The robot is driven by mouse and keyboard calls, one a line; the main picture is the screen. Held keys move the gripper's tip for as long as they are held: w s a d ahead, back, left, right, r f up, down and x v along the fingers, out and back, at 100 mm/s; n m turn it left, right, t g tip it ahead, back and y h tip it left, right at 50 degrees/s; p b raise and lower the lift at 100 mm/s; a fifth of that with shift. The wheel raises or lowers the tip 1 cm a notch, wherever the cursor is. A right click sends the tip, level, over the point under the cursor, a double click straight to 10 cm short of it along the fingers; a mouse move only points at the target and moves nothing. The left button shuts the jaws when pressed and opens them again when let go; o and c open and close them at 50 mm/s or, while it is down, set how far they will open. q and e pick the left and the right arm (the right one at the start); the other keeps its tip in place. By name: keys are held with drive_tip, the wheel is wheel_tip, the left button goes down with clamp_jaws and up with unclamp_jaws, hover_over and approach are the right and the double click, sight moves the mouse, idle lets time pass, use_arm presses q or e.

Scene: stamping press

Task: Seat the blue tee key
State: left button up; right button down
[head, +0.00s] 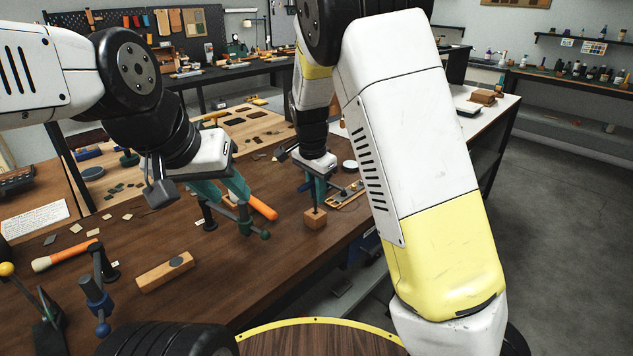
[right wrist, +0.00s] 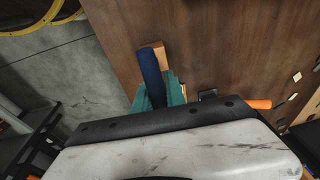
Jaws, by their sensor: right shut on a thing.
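The blue tee key's dark blue bar (right wrist: 152,76) lies between the teal fingers of my right gripper (right wrist: 158,95) in the right wrist view. My right gripper also shows in the head view (head: 318,188), shut on the key. The key's dark shank stands upright over a small wooden block (head: 315,220), its lower end at the block's top. I cannot tell how deep it sits. The block also shows in the right wrist view (right wrist: 159,50). My left gripper (head: 226,194) looks open, its teal fingers apart above the bench, behind a dark green tool with a ball end (head: 246,222).
An orange handle (head: 263,208) lies right of my left gripper. The brown bench (head: 255,272) is clear in front of the key's block.

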sight(317, 212)
drive_tip(key=shift+f, duration=1.6)
drive_tip(key=c, duration=1.3)
unclamp_jaws()
drive_tip(key=shift+s, duration=0.1)
drive_tip(key=r, duration=0.5)
drive_tip(key=s+r, duration=0.1)
drive_tip(key=r, duration=0.1)
drive_tip(key=shift+a+r, duration=0.35)
drive_tip(key=shift+r, duration=0.05)
drive_tip(key=s+d+r+n+t+y, duration=0.1)
drive_tip(key=s+d+r+n, duration=0.2)
drive_tip(key=s, duration=0.5)
drive_tip(key=s+d+r+n+t+y, duration=0.1)
drive_tip(key=s+d+r+n+t, duration=0.1)
drive_tip(key=s+d+r, duration=0.3)
drive_tip(key=s+d+r+n+t+y, duration=0.1)
drive_tip(key=s+d+r+n, duration=0.3)
drive_tip(key=s, duration=0.6)
drive_tip(key=shift+s+d+r+n, duration=0.15)
drive_tip(key=shift+s+d+n, duration=0.2)
drive_tip(key=shift+d, duration=0.9)
